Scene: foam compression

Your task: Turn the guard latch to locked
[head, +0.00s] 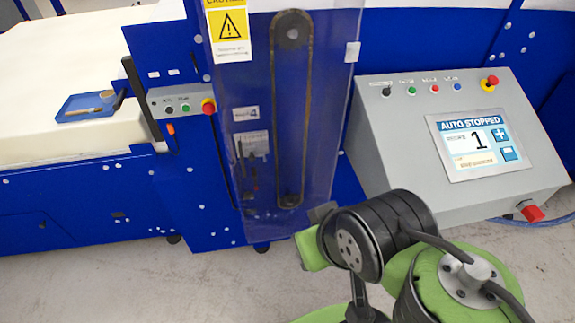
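The clear guard (330,120) is a tall see-through panel on the front of the blue machine. It covers a chain loop running between an upper and a lower sprocket. A small pale block (352,52) sits at the guard's upper right edge; I cannot tell whether it is the guard latch or how it is turned. My green and black arm reaches in from the lower right, its links in front of the guard's lower right corner. I cannot make out any gripper fingers; that end of the arm is hidden or out of view.
A grey control console (455,150) stands at the right; its screen (482,145) reads "AUTO STOPPED". It has a red rotary knob (532,213) low on its front. A small button box (180,102) is left of the guard. A blue tray (90,106) lies on the foam (70,135).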

